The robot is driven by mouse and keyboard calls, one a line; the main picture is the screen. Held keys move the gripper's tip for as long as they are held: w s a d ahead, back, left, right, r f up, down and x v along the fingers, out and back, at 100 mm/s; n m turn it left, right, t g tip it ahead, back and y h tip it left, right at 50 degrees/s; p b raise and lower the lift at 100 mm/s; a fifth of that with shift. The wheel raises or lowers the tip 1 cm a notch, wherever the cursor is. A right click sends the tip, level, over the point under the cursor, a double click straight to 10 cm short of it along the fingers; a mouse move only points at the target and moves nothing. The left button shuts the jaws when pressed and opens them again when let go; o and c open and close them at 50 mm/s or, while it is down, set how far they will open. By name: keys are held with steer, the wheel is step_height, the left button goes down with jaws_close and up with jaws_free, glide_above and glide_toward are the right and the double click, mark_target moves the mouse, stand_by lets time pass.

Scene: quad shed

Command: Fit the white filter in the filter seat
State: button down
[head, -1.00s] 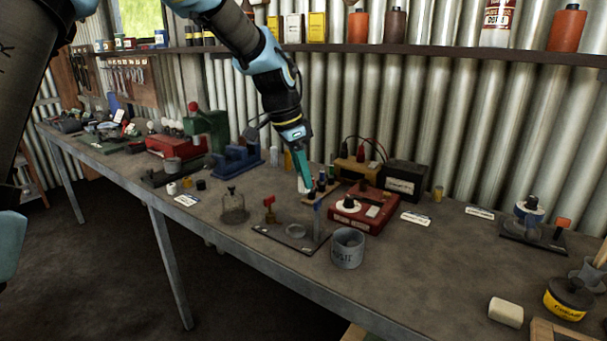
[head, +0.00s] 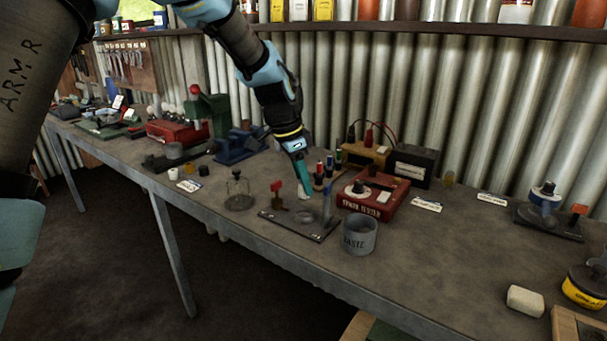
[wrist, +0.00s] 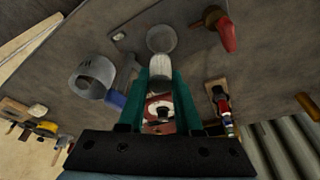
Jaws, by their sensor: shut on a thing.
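My gripper (head: 303,191) is shut on the small white filter (head: 304,197), seen at its tip in the head view. In the wrist view the teal fingers (wrist: 160,88) point at the bench, with a pale piece (wrist: 160,80) between them. The filter seat looks like the round grey ring (head: 304,218) on a dark flat plate (head: 318,235). In the wrist view the ring (wrist: 161,38) lies just beyond the fingertips. The filter appears above and behind the ring, apart from it; the exact gap is hard to tell.
A red-handled valve (head: 277,190) and a blue post (head: 327,207) flank the ring. A grey waste cup (head: 359,235) stands right of the plate, a glass jar (head: 239,193) left. A red tester (head: 372,194) and a rack of coloured drivers (head: 323,172) stand behind.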

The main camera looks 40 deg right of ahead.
mark_target(303, 199)
steer(key=shift+f+b, duration=1.15)
steer(key=shift+f, duration=0.75)
steer(key=shift+f+b, duration=0.55)
steer(key=shift+f, duration=0.25)
stand_by(0.8)
stand_by(0.3)
steer(key=c, duration=0.5)
jaws_free()
steer(key=shift+o, duration=0.3)
steer(key=o, duration=0.3)
